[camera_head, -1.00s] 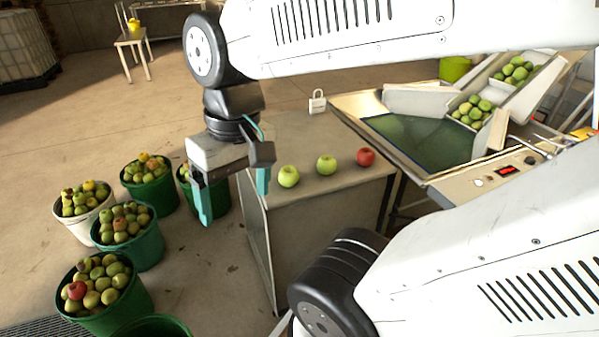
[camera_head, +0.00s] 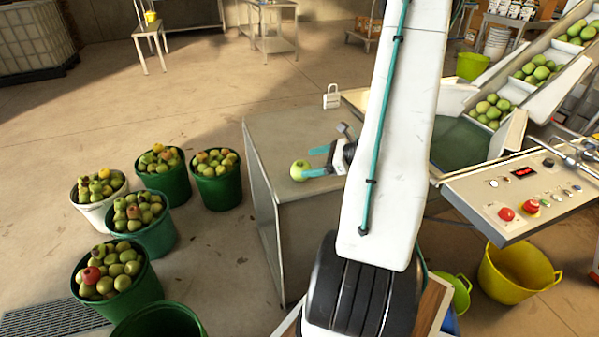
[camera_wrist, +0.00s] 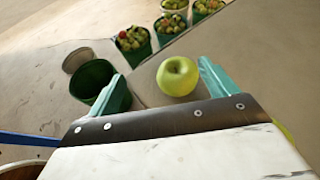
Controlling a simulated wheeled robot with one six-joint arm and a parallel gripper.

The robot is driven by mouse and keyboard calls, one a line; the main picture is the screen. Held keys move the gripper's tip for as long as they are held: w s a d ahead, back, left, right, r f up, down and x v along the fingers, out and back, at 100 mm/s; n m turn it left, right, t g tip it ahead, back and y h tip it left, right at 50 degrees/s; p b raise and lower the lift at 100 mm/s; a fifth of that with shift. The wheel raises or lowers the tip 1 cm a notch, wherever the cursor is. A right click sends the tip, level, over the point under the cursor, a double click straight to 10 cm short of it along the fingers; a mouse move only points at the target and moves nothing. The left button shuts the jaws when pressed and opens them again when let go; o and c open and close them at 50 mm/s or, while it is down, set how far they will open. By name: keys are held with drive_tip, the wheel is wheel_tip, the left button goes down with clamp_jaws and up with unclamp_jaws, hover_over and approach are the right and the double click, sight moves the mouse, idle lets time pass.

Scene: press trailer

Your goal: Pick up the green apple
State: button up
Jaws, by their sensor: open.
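A green apple (camera_head: 299,170) sits on the grey metal table (camera_head: 270,135), near its left edge. My gripper (camera_head: 312,161) is open, reaching low over the table from the right with its teal fingers toward the apple. In the wrist view the apple (camera_wrist: 178,76) shows between the two fingers of my gripper (camera_wrist: 160,70), closer to the right finger. I cannot tell whether that finger touches it. A yellow-green patch (camera_wrist: 284,130) shows behind the gripper's right side, perhaps the other green apple. The red apple is hidden behind my arm.
Several buckets of apples (camera_head: 140,222) stand on the floor to the left. A white padlock-shaped object (camera_head: 331,97) stands at the table's back. A control panel (camera_head: 520,190) and a chute with green apples (camera_head: 540,70) are to the right. A yellow tub (camera_head: 515,270) is below.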

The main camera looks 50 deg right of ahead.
sight(308, 167)
drive_tip(key=d, duration=0.1)
drive_tip(key=s+f+m, duration=0.1)
drive_tip(key=d+f+m+h, duration=0.1)
drive_tip(key=shift+s+d+f+t, duration=0.2)
drive_tip(key=shift+s+d+t, duration=0.05)
drive_tip(key=shift+d+t, duration=0.1)
drive_tip(key=shift+w+f, duration=0.25)
drive_tip(key=x, duration=0.7)
drive_tip(key=shift+a+r, duration=0.25)
drive_tip(key=c, duration=1.2)
